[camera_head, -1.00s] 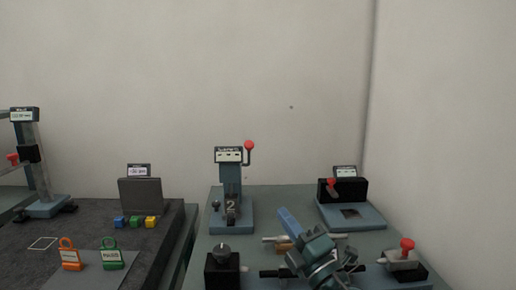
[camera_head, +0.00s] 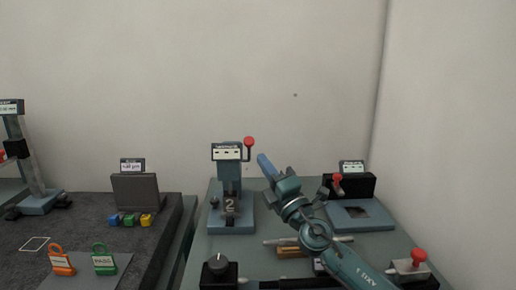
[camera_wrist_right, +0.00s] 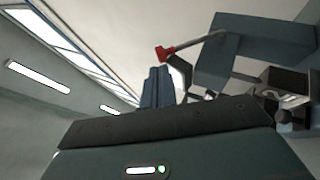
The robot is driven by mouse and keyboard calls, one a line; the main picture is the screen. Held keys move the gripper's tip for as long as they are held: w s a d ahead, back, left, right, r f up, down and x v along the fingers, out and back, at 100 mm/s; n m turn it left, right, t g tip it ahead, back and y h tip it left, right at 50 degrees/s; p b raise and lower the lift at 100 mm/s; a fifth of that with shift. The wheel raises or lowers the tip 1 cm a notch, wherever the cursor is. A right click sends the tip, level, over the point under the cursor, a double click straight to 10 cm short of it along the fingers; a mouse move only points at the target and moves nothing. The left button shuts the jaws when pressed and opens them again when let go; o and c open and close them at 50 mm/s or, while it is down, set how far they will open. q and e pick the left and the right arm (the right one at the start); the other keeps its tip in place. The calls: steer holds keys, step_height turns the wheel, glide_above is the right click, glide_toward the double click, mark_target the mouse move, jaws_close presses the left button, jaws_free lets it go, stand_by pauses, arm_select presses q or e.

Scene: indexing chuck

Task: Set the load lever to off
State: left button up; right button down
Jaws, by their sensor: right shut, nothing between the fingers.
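The blue-grey indexing unit (camera_head: 230,185) stands on the bench with a label plate on top and a "2" on its lower front. A lever with a red knob (camera_head: 249,142) sticks up at its right side; its lettering is too small to read. My right gripper (camera_head: 264,160) is shut and empty, its blue fingers pointing up, just below and right of that knob in the picture. In the right wrist view the red knob (camera_wrist_right: 165,52) shows close above the fingers (camera_wrist_right: 157,88), apparently apart. My left gripper is out of view.
Other red knobs sit on a black-fronted unit (camera_head: 349,190) and a front-right clamp (camera_head: 413,265). A black dial box (camera_head: 220,270) stands in front. On the left mat are coloured blocks (camera_head: 130,220) and orange and green tags (camera_head: 103,259). A wall stands close behind.

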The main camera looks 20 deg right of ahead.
mark_target(252, 145)
steer(key=x, duration=0.3)
steer(key=shift+w+a+r, duration=0.1)
steer(key=shift+w, duration=0.2)
arm_select(q)
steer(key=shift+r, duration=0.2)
steer(key=shift+p, duration=0.3)
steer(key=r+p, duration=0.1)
steer(key=p, duration=0.2)
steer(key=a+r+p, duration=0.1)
steer(key=p, duration=0.1)
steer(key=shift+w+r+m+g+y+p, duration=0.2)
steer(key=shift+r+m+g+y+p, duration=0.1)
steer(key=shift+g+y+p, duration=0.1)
arm_select(e)
steer(key=w+d+r+m+g, duration=0.1)
steer(key=w+d+r, duration=0.1)
steer(key=w+r, duration=0.3)
steer(key=shift+w+r+h, duration=0.3)
steer(key=shift+w+r, duration=0.1)
steer(key=shift+w, duration=0.65)
